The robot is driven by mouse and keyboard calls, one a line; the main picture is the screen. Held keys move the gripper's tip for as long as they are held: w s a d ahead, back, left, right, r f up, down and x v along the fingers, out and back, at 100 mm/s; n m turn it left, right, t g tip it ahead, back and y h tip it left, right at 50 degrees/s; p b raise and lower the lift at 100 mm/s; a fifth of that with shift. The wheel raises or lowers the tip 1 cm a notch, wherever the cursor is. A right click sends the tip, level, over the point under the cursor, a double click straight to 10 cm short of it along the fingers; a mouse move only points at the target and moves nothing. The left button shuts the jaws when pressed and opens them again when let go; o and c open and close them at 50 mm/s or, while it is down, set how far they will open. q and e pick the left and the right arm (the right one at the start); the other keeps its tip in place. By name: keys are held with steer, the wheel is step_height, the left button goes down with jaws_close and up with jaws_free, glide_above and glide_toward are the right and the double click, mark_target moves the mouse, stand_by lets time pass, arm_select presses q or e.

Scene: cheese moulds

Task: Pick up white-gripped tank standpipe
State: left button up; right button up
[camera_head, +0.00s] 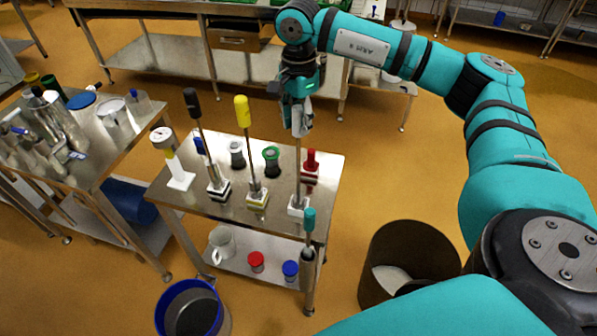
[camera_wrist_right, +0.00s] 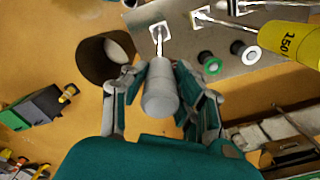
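The white-gripped tank standpipe (camera_head: 297,165) stands upright, its thin metal pipe rising from a white square base (camera_head: 298,206) at the right front of the small steel table (camera_head: 222,217). My right gripper (camera_head: 301,122) is at its top, pointing down, with its fingers on both sides of the pale grip. In the right wrist view the grip (camera_wrist_right: 160,97) lies between the fingertips, which appear to touch it. The pipe's foot is still at its white base (camera_wrist_right: 160,32). My left gripper is not in view.
A yellow-gripped pipe (camera_head: 242,112) and a black-gripped one (camera_head: 191,103) stand to the left. A red piece (camera_head: 311,164) is close by, and a teal-topped tool (camera_head: 309,222) is at the table's front edge. A brown bin (camera_head: 411,256) stands on the floor to the right.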

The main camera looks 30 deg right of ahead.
jaws_close()
steer(key=shift+r, duration=0.1)
